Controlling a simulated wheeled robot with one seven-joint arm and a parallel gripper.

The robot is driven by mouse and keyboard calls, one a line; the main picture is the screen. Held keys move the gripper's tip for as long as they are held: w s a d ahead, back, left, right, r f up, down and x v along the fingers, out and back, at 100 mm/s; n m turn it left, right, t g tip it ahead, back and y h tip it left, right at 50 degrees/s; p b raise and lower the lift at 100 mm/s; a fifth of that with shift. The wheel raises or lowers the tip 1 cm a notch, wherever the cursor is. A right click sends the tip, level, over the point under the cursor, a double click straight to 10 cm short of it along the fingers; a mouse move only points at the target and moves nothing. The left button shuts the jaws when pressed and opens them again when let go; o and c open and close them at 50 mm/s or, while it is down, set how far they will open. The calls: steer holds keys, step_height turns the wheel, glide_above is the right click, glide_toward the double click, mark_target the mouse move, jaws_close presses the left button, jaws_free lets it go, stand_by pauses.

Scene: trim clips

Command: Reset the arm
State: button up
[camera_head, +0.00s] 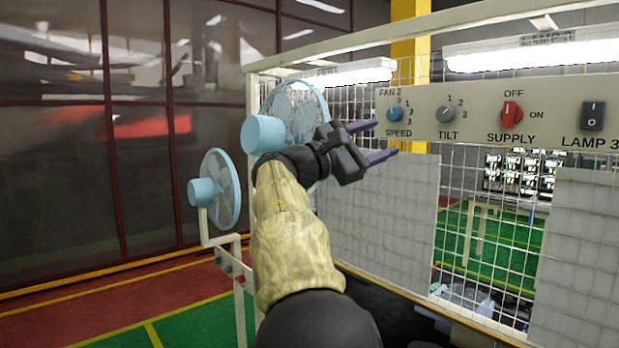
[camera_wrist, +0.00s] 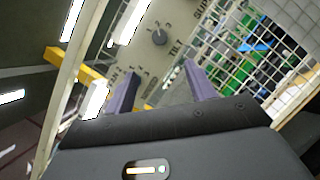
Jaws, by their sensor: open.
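My gripper (camera_head: 378,142) is open and empty in the head view, its two purple fingers pointing right toward the control panel. The panel (camera_head: 470,124) carries a blue SPEED knob (camera_head: 395,115) close to my upper fingertip; I cannot tell whether they touch. A grey TILT knob (camera_head: 446,115), a red SUPPLY knob (camera_head: 512,114) and a dark LAMP 3 rocker switch (camera_head: 592,116) sit to the right. In the wrist view my gripper (camera_wrist: 158,78) has its fingers apart, with the TILT knob (camera_wrist: 159,37) beyond them. The blue knob is not clearly seen there.
A blue fan (camera_head: 296,108) stands behind my gripper, and another fan (camera_head: 221,187) is farther left on a white stand. A white wire grid (camera_head: 480,230) with grey panels (camera_head: 400,210) lies below the control panel. Open floor (camera_head: 110,300) shows at lower left.

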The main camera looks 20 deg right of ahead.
steer(key=w+d+f+n+t+y, duration=0.1)
steer(key=w+d+f+y, duration=0.15)
steer(key=f, duration=0.65)
steer(key=w+d+f+t+y, duration=0.15)
steer(key=f+y, duration=0.25)
steer(key=f, duration=0.4)
steer(key=s+a+f+y, duration=0.2)
steer(key=f+y, duration=0.1)
steer(key=f, duration=0.5)
steer(key=s+a+f+y, duration=0.1)
steer(key=a+f+y, duration=0.1)
steer(key=f, duration=0.5)
steer(key=s+a+f+m+g+y, duration=0.1)
steer(key=s+a+f+m+y, duration=0.3)
steer(key=s+a+f, duration=0.4)
steer(key=s+a+f+m+g+y, duration=0.1)
steer(key=s+a+f+m+y, duration=0.4)
steer(key=s+a+f, duration=0.4)
steer(key=s+f+m, duration=0.1)
steer(key=s+f, duration=0.2)
steer(key=f, duration=0.2)
steer(key=shift+f+m, duration=0.35)
steer(key=shift+m, duration=0.05)
steer(key=shift+y, duration=0.25)
